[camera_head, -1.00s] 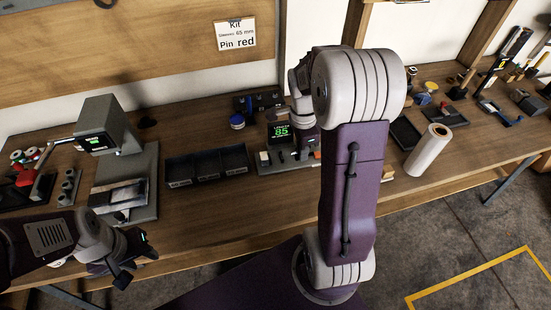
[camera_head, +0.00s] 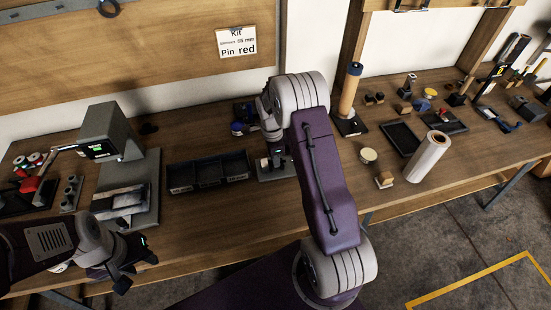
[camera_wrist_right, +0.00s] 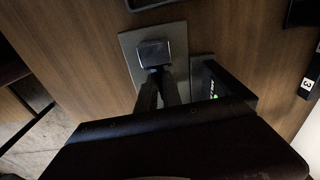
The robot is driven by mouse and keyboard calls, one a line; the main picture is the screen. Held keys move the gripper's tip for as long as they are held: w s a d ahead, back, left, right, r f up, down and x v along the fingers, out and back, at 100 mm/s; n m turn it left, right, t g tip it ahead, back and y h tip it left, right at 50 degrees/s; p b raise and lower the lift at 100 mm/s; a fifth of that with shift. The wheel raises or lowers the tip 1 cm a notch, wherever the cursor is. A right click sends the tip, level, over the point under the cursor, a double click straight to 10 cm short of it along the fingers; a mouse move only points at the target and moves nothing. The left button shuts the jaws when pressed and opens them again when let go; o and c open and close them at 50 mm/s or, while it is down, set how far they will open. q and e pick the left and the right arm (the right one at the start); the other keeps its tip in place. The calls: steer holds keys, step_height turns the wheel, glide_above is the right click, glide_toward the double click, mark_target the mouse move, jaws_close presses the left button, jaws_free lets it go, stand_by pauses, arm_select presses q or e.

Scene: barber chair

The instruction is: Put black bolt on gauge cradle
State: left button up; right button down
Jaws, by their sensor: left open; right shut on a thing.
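My right gripper (camera_wrist_right: 158,86) is shut at the gauge, pointing at its grey base plate (camera_wrist_right: 129,42). A dark, square-topped piece (camera_wrist_right: 155,52) is at its fingertips; I cannot tell whether it is the bolt or part of the cradle. The black bolt is not clearly visible between the dark fingers. The gauge's dark housing with green digits (camera_wrist_right: 213,92) stands beside the fingers. In the head view the gauge is mostly behind my right arm, with part of its base plate (camera_head: 272,176) showing.
A black compartment tray (camera_head: 208,186) lies left of the gauge. A grey device with a screen (camera_head: 100,135) stands further left. A white roll (camera_head: 427,157), a round tin (camera_head: 368,155) and a dark tray (camera_head: 400,139) are to the right. The front middle of the table is clear.

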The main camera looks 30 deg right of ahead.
steer(key=shift+f, duration=0.15)
steer(key=c, duration=1.5)
jaws_free()
step_height(320, 180, up, 12)
steer(key=s+a+f+n, duration=0.1)
steer(key=s+a+n, duration=0.4)
steer(key=s+n, duration=0.4)
steer(key=s+a+f+n+t+y, duration=0.1)
steer(key=s+a+n, duration=0.5)
steer(key=s+n, duration=0.3)
steer(key=n, duration=0.2)
steer(key=shift+s+f+n, duration=0.2)
steer(key=shift+f+n, duration=0.05)
steer(key=shift+n, duration=0.05)
